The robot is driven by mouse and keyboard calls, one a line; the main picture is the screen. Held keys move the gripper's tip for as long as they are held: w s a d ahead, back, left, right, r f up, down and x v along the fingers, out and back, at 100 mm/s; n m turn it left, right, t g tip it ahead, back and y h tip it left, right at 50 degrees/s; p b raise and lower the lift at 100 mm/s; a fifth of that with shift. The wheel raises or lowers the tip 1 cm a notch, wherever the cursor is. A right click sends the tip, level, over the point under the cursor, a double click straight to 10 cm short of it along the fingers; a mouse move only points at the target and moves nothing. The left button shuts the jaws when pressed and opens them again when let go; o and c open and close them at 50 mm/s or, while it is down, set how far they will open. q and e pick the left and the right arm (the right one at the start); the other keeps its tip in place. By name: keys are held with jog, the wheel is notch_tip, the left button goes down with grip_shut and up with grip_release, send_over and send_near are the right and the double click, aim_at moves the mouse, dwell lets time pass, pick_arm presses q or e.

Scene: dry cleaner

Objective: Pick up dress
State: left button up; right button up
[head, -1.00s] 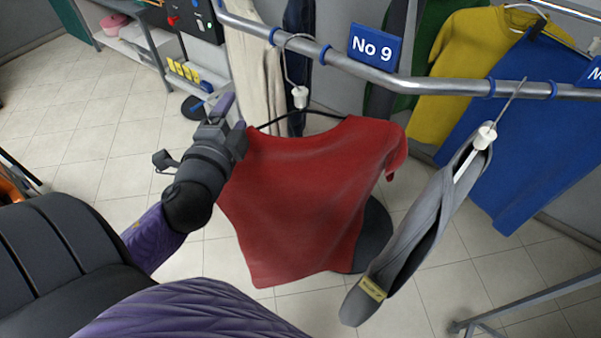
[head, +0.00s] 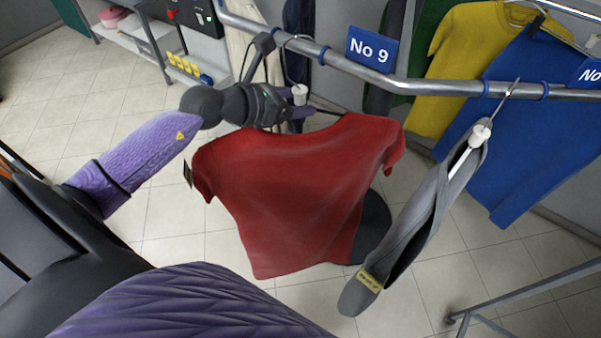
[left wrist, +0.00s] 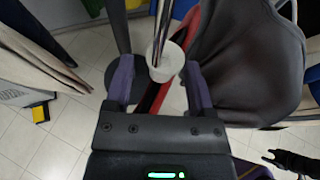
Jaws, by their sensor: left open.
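A red short-sleeved garment (head: 295,190), the only dress-like piece close to me, hangs from a hanger with a white neck collar (head: 300,92) on the rail. My left gripper (head: 303,102) is open at that collar, just above the garment's neckline. In the left wrist view the white collar (left wrist: 166,62) stands between the two purple fingers (left wrist: 158,80), with gaps visible at the sides. Only a thin strip of red cloth (left wrist: 152,97) shows there. A dark claw-like shape (left wrist: 288,162) at lower right looks like my right gripper, too small to read.
A grey garment (head: 415,225) hangs close on the right. The metal rail (head: 400,84) with a "No 9" sign (head: 369,50) runs just above. Yellow (head: 462,50) and blue (head: 530,120) garments hang behind. Tiled floor is open at left.

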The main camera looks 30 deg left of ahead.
pick_arm(q)
jog(key=shift+w+d+f, duration=0.25)
jog(key=shift+w, duration=0.3)
jog(key=shift+s, duration=0.15)
jog(key=shift+c, duration=0.7)
grip_shut()
